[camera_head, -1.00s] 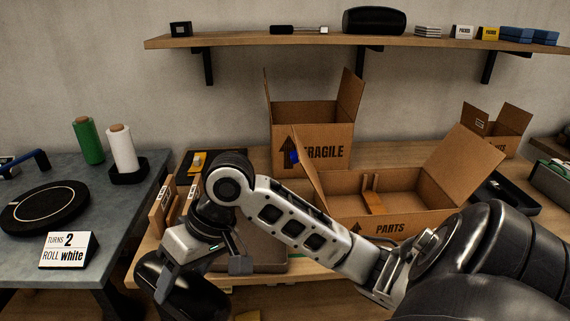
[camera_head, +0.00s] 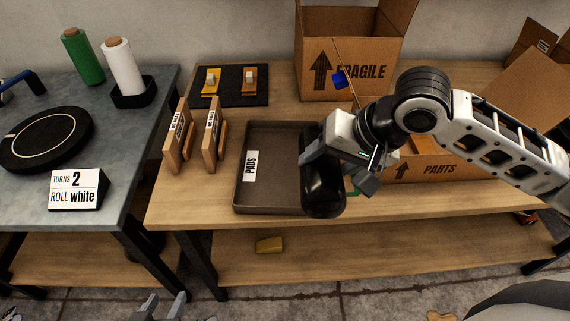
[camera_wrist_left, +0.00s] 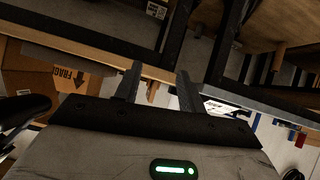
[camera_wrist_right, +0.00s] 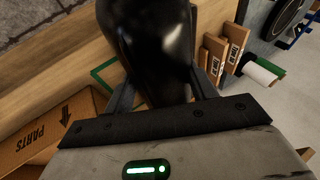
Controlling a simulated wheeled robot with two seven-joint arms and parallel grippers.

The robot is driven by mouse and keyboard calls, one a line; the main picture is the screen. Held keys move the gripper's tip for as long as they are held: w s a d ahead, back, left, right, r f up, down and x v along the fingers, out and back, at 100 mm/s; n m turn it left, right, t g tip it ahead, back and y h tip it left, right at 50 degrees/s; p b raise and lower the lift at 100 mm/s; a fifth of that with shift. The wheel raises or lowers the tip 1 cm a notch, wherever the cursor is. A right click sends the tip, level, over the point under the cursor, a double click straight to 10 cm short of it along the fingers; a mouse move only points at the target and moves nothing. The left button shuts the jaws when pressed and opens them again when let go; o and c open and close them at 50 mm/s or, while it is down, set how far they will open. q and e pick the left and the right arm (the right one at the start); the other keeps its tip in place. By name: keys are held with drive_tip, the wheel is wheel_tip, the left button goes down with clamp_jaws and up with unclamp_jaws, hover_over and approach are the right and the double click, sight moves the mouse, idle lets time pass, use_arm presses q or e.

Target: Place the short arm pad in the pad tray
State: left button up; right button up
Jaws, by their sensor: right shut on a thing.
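The black, glossy, rounded arm pad (camera_head: 322,182) is in my right gripper (camera_head: 352,163), which is shut on it. The pad's long side runs up and down in the head view, and it covers part of the tray's right edge. It fills the upper middle of the right wrist view (camera_wrist_right: 152,45). The grey-brown pad tray (camera_head: 272,188), labelled PADS, lies on the wooden table and its visible floor is empty. I cannot tell whether the pad touches the tray. My left gripper (camera_wrist_left: 158,85) is open and empty; it shows at the bottom left of the head view (camera_head: 162,306).
Two wooden holders (camera_head: 177,140) stand left of the tray. A black mat (camera_head: 229,88) with two yellow-orange pieces lies behind it. The FRAGILE box (camera_head: 345,68) and PARTS box (camera_head: 437,168) stand right. A turntable (camera_head: 45,138) is on the left table.

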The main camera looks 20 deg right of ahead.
sight(301, 147)
drive_tip(key=w+f, duration=0.1)
drive_tip(key=w, duration=0.1)
drive_tip(key=w+a+f, duration=0.1)
drive_tip(key=w, duration=0.2)
drive_tip(key=w+f, duration=0.1)
drive_tip(key=w, duration=0.1)
drive_tip(key=shift+w+a+f, duration=0.2)
drive_tip(key=shift+w+a, duration=0.2)
drive_tip(key=w+f, duration=0.2)
drive_tip(key=w+a+f+b, duration=0.1)
drive_tip(key=w+f, duration=0.2)
drive_tip(key=shift+f, duration=0.3)
drive_tip(key=shift+w+f+b, duration=0.1)
drive_tip(key=shift+f+b, duration=0.1)
drive_tip(key=shift+b, duration=0.1)
drive_tip(key=shift+w+f, duration=0.15)
drive_tip(key=shift+f, duration=1.5)
drive_tip(key=shift+a+f, duration=0.1)
drive_tip(key=o, duration=1.1)
drive_tip(key=shift+o, duration=0.2)
